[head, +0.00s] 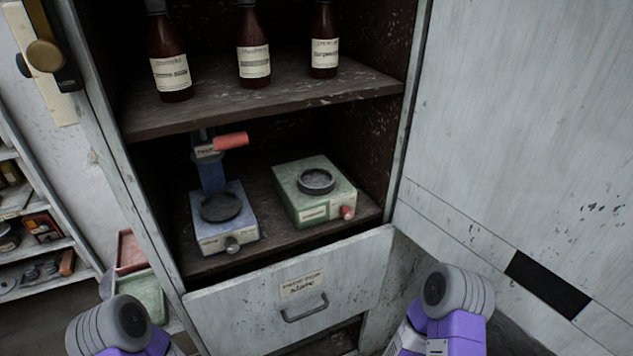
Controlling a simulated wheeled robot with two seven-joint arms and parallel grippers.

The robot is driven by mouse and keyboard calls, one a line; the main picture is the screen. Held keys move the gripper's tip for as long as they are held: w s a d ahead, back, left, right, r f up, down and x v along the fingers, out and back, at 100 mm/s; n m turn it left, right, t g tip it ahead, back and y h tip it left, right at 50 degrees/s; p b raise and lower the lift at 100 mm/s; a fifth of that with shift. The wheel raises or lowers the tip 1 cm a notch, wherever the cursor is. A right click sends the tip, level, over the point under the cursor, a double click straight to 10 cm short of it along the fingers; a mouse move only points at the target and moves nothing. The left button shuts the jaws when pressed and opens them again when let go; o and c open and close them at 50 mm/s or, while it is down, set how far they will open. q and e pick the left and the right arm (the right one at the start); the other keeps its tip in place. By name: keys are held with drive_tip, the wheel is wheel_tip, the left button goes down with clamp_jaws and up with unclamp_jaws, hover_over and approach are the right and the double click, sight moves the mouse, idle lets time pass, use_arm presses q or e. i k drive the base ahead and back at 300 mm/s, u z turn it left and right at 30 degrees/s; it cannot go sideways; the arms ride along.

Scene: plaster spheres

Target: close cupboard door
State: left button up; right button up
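The cupboard (390,140) stands open in the middle of the head view, its shelves exposed. A large pale scratched panel (520,110) meets its right edge and stands out towards me at an angle. It looks like the open door, but I cannot tell for sure, as its outer end is cut off by the frame. No handle shows on it; a black rectangle (548,285) marks its lower part. Purple and grey parts of my two arms show at the bottom left and bottom right. Neither gripper is in view.
Brown bottles (254,45) stand on the upper shelf (270,95). A blue device (222,210) and a green device (313,192) sit below. A drawer (250,315) with a handle is underneath. A brass knob (45,55), side shelves (40,250) and bins (143,290) are at left.

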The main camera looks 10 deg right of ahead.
sight(517, 174)
drive_tip(key=z, duration=0.65)
drive_tip(key=k, duration=2.15)
drive_tip(key=z, duration=0.4)
drive_tip(key=i, duration=1.4)
drive_tip(key=z, duration=0.6)
